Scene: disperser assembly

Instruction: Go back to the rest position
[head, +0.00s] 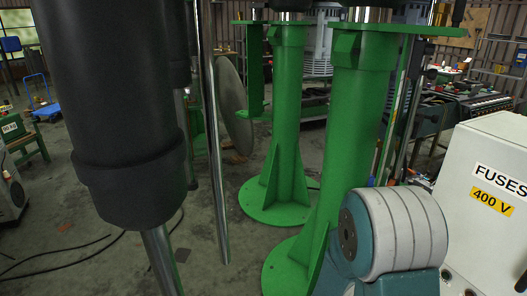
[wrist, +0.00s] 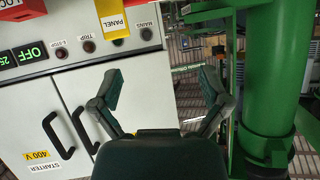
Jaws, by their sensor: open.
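My gripper (wrist: 160,92) shows in the wrist view with its two fingers spread wide apart and nothing between them. It points toward a white electrical cabinet (wrist: 105,95) on the left and a green column (wrist: 265,85) on the right, apart from both as far as I can tell. In the head view, a large dark cylinder (head: 115,100) with a metal rod below it fills the left foreground. My gripper cannot be made out in the head view.
Green columns (head: 285,120) stand on round bases in the middle. Cables (head: 60,250) lie on the floor at left. A blue cart (head: 40,95) stands far left.

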